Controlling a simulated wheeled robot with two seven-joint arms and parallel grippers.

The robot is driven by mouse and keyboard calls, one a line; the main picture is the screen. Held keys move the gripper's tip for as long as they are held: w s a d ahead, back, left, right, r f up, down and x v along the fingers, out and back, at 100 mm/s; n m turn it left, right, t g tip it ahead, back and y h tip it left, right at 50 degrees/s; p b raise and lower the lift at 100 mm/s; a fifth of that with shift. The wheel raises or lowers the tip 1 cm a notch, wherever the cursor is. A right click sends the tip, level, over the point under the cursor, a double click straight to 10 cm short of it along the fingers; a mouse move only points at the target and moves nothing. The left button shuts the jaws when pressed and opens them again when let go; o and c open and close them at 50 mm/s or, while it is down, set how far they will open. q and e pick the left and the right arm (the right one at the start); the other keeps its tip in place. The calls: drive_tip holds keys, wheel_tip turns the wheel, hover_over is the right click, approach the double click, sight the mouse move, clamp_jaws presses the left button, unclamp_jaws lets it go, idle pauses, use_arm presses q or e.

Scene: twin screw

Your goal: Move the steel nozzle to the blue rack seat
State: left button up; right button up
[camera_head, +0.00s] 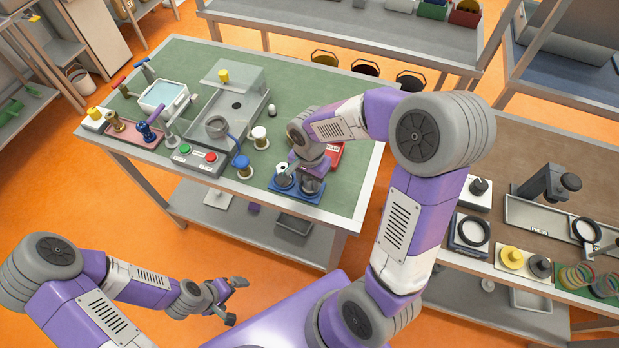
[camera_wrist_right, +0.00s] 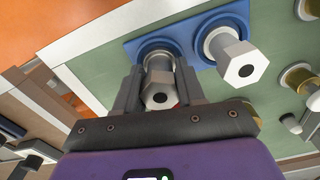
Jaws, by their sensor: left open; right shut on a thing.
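The steel nozzle (camera_wrist_right: 157,88), with a hexagonal head and a dark centre hole, is between the fingers of my right gripper (camera_wrist_right: 160,92). My right gripper (camera_head: 309,180) is shut on it at the right side of the blue rack (camera_head: 296,197). In the right wrist view the nozzle lines up with a round seat of the blue rack (camera_wrist_right: 187,36); I cannot tell whether it rests in it. A second, paler hex-headed nozzle (camera_wrist_right: 232,58) stands in the neighbouring seat; it also shows in the head view (camera_head: 284,178). My left gripper (camera_head: 233,301) is open and empty, off the table.
A red box (camera_head: 335,153) stands behind the rack. Left of the rack are a blue-based spool (camera_head: 243,168), a white spool (camera_head: 259,137) and a button box (camera_head: 195,159). A grey tray fixture (camera_head: 230,105) lies further back. The table's front right corner is clear.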

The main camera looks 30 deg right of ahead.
drive_tip(key=shift+f, duration=0.15)
idle(0.6)
drive_tip(key=o, duration=1.8)
drive_tip(key=shift+r+p, duration=2.55)
drive_tip(key=shift+r, duration=1)
drive_tip(key=shift+f, duration=0.1)
